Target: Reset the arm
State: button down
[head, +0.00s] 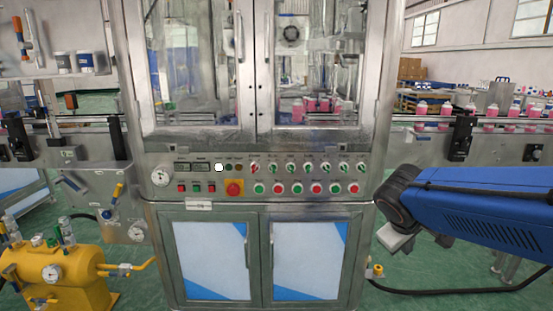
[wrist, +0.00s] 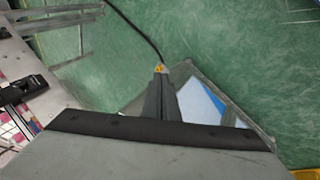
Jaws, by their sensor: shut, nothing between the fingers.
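My gripper (wrist: 160,78) shows in the wrist view as two dark fingers pressed together, shut and empty, pointing away over the green floor. My blue arm (head: 480,210) comes in from the right in the head view, with its dark joint in front of the right side of the crimping machine (head: 365,180). In the wrist view the fingers overlap part of a blue-and-white cabinet panel (wrist: 198,103).
A yellow tank (head: 60,270) stands at the lower left. A black hose (head: 460,291) with a yellow fitting (head: 377,270) lies low at the right. Green floor is open beyond the fingers.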

jog(key=s+a+f+m+y, duration=0.2)
jog(key=s, duration=0.7)
jog(key=s+a+f+m+y, duration=0.1)
jog(key=s+a+m+y, duration=0.1)
jog(key=s, duration=0.6)
jog(key=shift+s+f+m+y, duration=0.35)
jog(key=shift+s+m+y, duration=0.05)
dwell(1.4)
